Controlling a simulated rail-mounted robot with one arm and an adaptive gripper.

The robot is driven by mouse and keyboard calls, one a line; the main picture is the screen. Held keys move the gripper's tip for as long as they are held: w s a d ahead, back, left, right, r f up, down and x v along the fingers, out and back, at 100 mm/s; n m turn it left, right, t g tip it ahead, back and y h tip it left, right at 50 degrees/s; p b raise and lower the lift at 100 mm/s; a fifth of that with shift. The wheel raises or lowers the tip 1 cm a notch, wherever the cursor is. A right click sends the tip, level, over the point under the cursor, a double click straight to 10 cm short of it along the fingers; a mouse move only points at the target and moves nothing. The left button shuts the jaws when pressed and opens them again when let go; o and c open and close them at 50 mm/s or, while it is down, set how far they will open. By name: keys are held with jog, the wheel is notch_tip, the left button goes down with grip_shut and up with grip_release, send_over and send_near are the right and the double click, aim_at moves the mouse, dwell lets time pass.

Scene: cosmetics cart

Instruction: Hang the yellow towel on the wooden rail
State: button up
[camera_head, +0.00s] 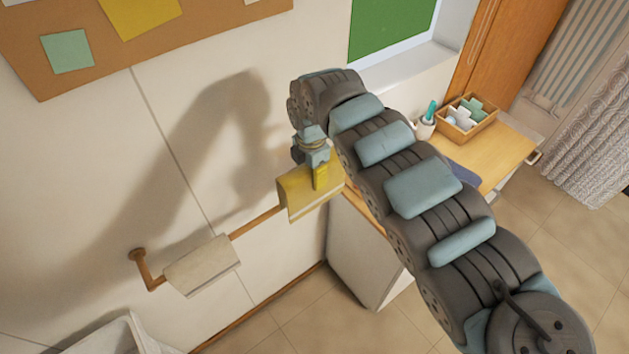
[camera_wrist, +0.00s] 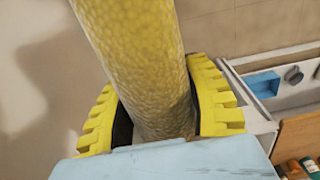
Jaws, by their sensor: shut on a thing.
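The yellow towel (camera_head: 297,188) hangs folded at the right end of the visible stretch of the wooden rail (camera_head: 258,222), right up against it. I cannot tell whether its fold fully rests on the rail. My gripper (camera_head: 320,178) is shut on the towel's upper part from above. In the wrist view the yellow towel (camera_wrist: 135,50) runs as a thick band between the two yellow fingers of my gripper (camera_wrist: 158,108). The rail's right end is hidden behind the towel and my arm.
A pale towel (camera_head: 203,264) hangs on the rail's left part. A wooden-topped cabinet (camera_head: 508,150) with a wooden box (camera_head: 462,128) and a cup (camera_head: 425,127) stands right, behind my arm. A corkboard (camera_head: 85,60) is above. In the wrist view, bottles (camera_wrist: 305,168) show lower right.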

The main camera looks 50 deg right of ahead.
jog(key=shift+w+b, duration=2.85)
jog(key=shift+w, duration=0.45)
jog(key=shift+s+d+f+b, duration=0.15)
jog(key=shift+f+b, duration=1)
jog(key=shift+f, duration=1.9)
jog(key=shift+w+d+f+b, duration=0.15)
jog(key=shift+f+b, duration=1)
jog(key=shift+f, duration=1.9)
jog(key=shift+s+d+f+b, duration=0.15)
jog(key=shift+f+b, duration=1)
jog(key=shift+f, duration=1.9)
jog(key=o, duration=1.3)
notch_tip(320, 180, up, 12)
